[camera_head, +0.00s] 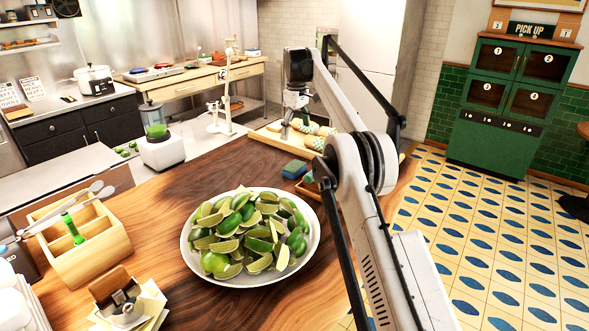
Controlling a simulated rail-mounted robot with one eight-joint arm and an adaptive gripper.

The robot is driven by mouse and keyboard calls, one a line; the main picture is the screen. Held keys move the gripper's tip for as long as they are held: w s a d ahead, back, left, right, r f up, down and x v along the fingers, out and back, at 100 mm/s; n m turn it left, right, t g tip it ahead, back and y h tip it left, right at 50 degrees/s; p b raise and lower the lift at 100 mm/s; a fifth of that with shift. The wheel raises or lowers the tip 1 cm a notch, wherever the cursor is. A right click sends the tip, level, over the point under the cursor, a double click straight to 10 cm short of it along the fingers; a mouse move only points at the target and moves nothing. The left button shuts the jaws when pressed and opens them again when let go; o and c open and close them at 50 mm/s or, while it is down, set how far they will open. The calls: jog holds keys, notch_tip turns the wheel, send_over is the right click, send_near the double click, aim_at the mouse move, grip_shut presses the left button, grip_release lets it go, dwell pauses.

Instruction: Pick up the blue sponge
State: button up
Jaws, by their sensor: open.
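The blue sponge (294,169), with a green layer, lies on the wooden counter behind the plate of limes. My gripper (296,126) points down above and behind the sponge in the picture, over a wooden tray (263,136). Its fingers are apart and nothing is seen between them. A gap shows between the gripper and the sponge. My arm crosses the view just right of the sponge.
A white plate (190,258) heaped with limes stands in front of the sponge. The tray holds patterned pieces. A blender (158,137) and a wooden caddy (92,262) with utensils stand left. The counter (165,215) left of the plate is clear.

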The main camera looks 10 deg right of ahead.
jog(key=f, duration=0.2)
send_over(294, 166)
jog(key=f, duration=0.7)
jog(key=shift+w+d+f, duration=0.35)
jog(key=shift+d, duration=0.05)
jog(key=shift+s+a+f+p, duration=0.15)
jog(key=shift+f+p, duration=0.15)
jog(key=shift+f, duration=0.85)
jog(key=shift+s+a+f+p, duration=0.15)
jog(key=shift+f+p, duration=0.15)
jog(key=shift+f, duration=1.3)
jog(key=c, duration=0.8)
jog(key=shift+c, duration=0.2)
